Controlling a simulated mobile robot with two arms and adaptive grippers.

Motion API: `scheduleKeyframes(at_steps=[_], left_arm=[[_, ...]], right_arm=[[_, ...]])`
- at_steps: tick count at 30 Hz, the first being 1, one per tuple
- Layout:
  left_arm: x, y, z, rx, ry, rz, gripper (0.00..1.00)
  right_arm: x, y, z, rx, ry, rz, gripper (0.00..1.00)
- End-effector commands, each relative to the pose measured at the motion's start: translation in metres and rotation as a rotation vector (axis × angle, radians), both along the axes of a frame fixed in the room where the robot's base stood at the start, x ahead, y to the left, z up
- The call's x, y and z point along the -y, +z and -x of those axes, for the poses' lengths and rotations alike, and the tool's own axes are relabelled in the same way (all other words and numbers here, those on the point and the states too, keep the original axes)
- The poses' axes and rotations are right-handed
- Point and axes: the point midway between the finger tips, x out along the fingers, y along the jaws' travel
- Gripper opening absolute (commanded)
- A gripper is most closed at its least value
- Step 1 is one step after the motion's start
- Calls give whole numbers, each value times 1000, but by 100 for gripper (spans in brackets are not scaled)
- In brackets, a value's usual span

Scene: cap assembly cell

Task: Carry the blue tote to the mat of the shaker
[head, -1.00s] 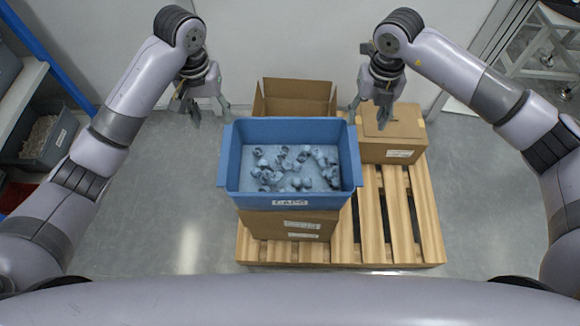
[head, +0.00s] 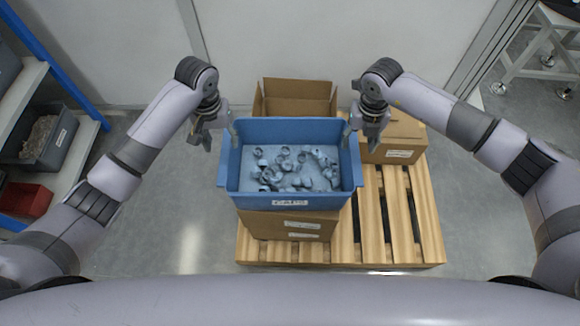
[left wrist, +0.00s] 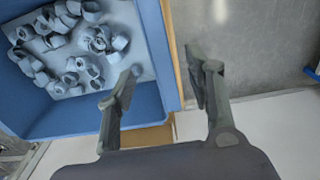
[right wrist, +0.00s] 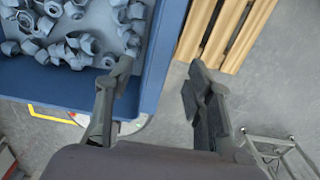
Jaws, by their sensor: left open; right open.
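The blue tote (head: 290,202) with a front label sits on top of a cardboard box on a pallet and holds several grey-blue caps (head: 290,168). My left gripper (head: 218,140) is open at the tote's left wall. In the left wrist view one finger is over the inside of the tote (left wrist: 150,60) and the other is outside. My right gripper (head: 360,142) is open at the right wall. In the right wrist view one finger is on the inner side of the tote wall (right wrist: 160,55) and the other is outside. The shaker and its mat are not recognisable here.
The tote rests on a cardboard box (head: 290,224) on a wooden pallet (head: 400,225). An open carton (head: 297,95) stands behind, a closed carton (head: 405,135) at right. A shelf with a grey bin (head: 45,145) and red bin (head: 25,200) stands at left.

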Motion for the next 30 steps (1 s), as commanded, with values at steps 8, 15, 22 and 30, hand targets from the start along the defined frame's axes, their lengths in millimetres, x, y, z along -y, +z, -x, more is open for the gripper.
scheduleKeyframes(at_steps=[8, 15, 22, 30], left_arm=[[0, -49, 1, -2, 0, 0, 48], [0, -67, 0, 0, -1, 0, 48], [0, -68, 0, 0, -1, 0, 48], [0, -68, 0, 0, -1, 0, 35]], right_arm=[[-1, -49, 1, -3, 0, 0, 48], [0, -67, 1, -1, 1, 0, 48], [0, -68, 0, 0, 2, 0, 48], [0, -68, 0, -1, 2, 0, 36]])
